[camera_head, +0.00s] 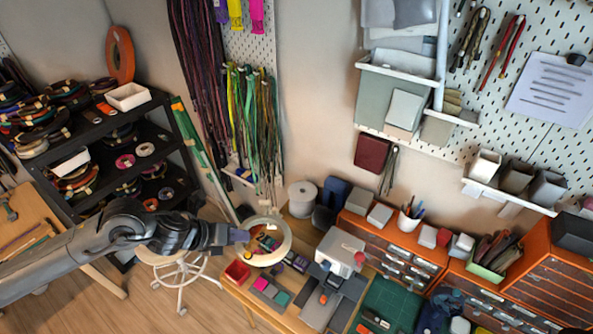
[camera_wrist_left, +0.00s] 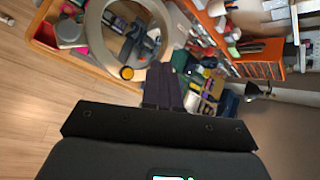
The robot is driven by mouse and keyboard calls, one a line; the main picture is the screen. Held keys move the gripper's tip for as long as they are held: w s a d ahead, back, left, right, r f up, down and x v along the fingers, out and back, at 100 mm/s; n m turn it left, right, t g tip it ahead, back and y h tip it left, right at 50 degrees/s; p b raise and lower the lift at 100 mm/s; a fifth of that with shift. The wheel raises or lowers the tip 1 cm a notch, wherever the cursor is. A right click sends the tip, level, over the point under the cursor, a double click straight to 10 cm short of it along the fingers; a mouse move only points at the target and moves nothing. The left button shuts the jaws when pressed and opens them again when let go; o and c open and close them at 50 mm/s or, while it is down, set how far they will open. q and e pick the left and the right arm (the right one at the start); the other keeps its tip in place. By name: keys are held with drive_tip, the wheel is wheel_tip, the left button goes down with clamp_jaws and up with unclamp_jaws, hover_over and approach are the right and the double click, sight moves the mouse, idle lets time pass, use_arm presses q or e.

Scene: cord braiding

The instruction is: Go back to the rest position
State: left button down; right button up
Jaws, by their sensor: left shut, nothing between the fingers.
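My left arm comes in from the left in the head view and reaches across in front of the shelf. My left gripper (camera_head: 241,236) is at the left rim of a white ring-shaped lamp (camera_head: 284,247) above the workbench; I cannot tell whether they touch. In the left wrist view the two dark fingers (camera_wrist_left: 163,84) are together with nothing between them. The ring lamp (camera_wrist_left: 96,22) is beyond and to the left of them there. I cannot make out my right gripper in either view.
A workbench (camera_head: 240,297) holds a red bin (camera_head: 237,272), small colored boxes and a green cutting mat (camera_head: 391,304). Orange drawer units (camera_head: 385,238) stand along the wall. A black shelf (camera_head: 90,115) with spools is behind my left arm. A white stool (camera_head: 180,262) stands below it.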

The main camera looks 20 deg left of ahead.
use_arm(q)
drive_tip(key=s+d+f+g+h+p, duration=0.2)
drive_tip(key=s+d+f, duration=0.4)
drive_tip(key=d+f, duration=0.1)
drive_tip(key=s+d+n+t+h+p, duration=0.1)
drive_tip(key=s+d+n, duration=0.25)
drive_tip(key=d, duration=0.35)
drive_tip(key=s+d+n+t+p, duration=0.1)
drive_tip(key=s+d+n, duration=0.2)
drive_tip(key=d+n, duration=0.25)
drive_tip(key=s+a+f+n+g+y+p, duration=0.1)
drive_tip(key=s+a+n+g+y, duration=0.3)
drive_tip(key=n, duration=1.7)
drive_tip(key=s+a+y, duration=0.3)
drive_tip(key=s+a, duration=0.2)
drive_tip(key=shift+a+f+g, duration=0.15)
drive_tip(key=shift+f+g, duration=0.05)
drive_tip(key=shift+g, duration=0.1)
drive_tip(key=shift+s, duration=0.1)
